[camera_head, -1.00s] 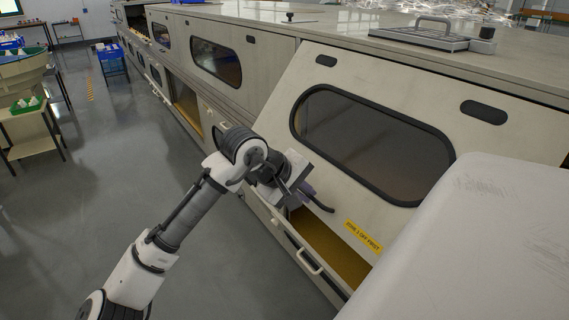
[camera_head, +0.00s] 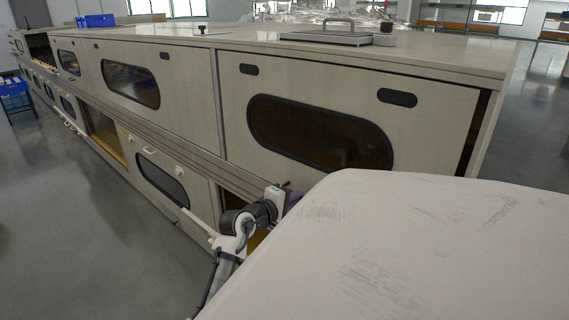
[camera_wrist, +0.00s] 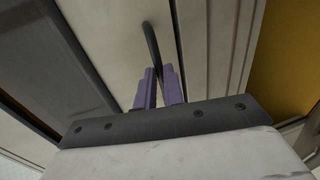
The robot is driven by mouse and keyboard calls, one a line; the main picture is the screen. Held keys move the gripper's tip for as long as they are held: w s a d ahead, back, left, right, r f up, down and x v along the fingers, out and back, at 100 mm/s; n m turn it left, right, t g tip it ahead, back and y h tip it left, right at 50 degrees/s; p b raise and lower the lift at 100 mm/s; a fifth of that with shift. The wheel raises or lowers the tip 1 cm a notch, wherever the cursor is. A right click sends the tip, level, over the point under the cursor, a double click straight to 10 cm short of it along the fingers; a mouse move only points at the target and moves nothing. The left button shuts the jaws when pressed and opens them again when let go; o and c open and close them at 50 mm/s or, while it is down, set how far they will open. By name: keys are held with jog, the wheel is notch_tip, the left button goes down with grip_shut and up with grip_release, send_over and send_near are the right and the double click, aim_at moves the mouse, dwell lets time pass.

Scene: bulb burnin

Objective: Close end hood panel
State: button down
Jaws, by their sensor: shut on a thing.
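The end hood panel (camera_head: 425,112) is a beige panel with a dark oval window (camera_head: 318,134), on the near end of the long cabinet. It hangs close to upright, and a dark gap (camera_head: 474,135) shows beside its right edge. Its lower part is hidden behind my own white body. My gripper (camera_wrist: 157,72) has purple fingers and is shut on the black curved handle (camera_wrist: 151,38) in the wrist view. In the head view my wrist is low at the panel's bottom edge, and the fingertips are mostly hidden.
The cabinet's adjoining hood panel (camera_head: 160,88) on the left lies flush. Below it is a lower door with a dark window (camera_head: 162,181) and a pale handle. A metal lid with a handle (camera_head: 338,33) sits on top. Grey floor (camera_head: 70,190) is clear at left.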

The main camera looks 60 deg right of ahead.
jog(key=shift+s+d+f, duration=0.15)
jog(key=shift+d, duration=0.1)
jog(key=c, duration=1.5)
grip_release()
jog(key=shift+s+d, duration=0.1)
jog(key=shift+d, duration=0.15)
jog(key=shift+a, duration=0.15)
jog(key=v, duration=1.3)
jog(key=shift+w+a, duration=0.25)
jog(key=shift+a, duration=0.05)
